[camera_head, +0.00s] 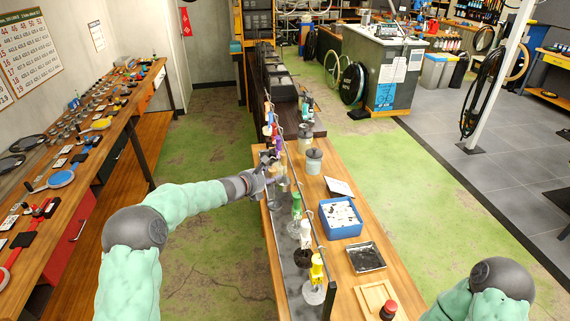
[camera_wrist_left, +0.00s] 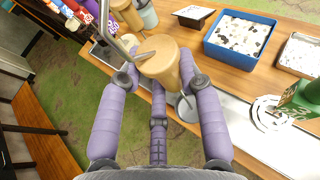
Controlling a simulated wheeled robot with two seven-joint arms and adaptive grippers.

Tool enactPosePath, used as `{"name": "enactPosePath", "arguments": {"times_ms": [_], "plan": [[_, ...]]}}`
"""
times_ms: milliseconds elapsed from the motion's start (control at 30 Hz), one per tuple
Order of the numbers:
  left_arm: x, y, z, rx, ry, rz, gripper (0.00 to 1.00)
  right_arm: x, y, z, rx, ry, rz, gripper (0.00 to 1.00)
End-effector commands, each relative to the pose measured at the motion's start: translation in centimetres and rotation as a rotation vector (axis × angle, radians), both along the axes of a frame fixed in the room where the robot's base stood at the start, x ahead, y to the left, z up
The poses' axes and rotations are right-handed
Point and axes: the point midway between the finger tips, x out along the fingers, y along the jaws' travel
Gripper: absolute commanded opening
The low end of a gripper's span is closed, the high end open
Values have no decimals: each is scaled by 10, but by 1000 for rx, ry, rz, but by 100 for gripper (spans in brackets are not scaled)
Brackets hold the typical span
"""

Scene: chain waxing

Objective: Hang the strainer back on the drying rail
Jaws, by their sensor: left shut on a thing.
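My left gripper (camera_head: 268,178) is at the left side of the bench, beside the thin drying rail (camera_head: 311,216). In the left wrist view its purple fingers (camera_wrist_left: 158,82) are shut on a tan, tapered handle (camera_wrist_left: 165,65) with a metal hook at its top. I cannot tell whether the hook touches the rail. My right gripper is out of view; only my right arm shows, at lower right.
Green (camera_head: 296,205), white (camera_head: 305,234) and yellow (camera_head: 317,268) handled pieces stand along the rail nearer me. Green floor lies left of the bench.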

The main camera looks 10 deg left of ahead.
Motion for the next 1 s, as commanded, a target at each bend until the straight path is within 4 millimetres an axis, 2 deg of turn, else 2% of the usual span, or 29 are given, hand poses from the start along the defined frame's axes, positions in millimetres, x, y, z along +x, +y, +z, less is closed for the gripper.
{"name": "enactPosePath", "arguments": {"times_ms": [267, 933, 1000], "plan": [[2, -6, 1, 15, -12, -1, 0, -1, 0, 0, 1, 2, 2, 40], [24, -58, 0, 14, -12, -3, 0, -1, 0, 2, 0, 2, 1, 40], [23, -56, -8, 14, -12, -1, 0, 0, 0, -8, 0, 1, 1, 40]]}}
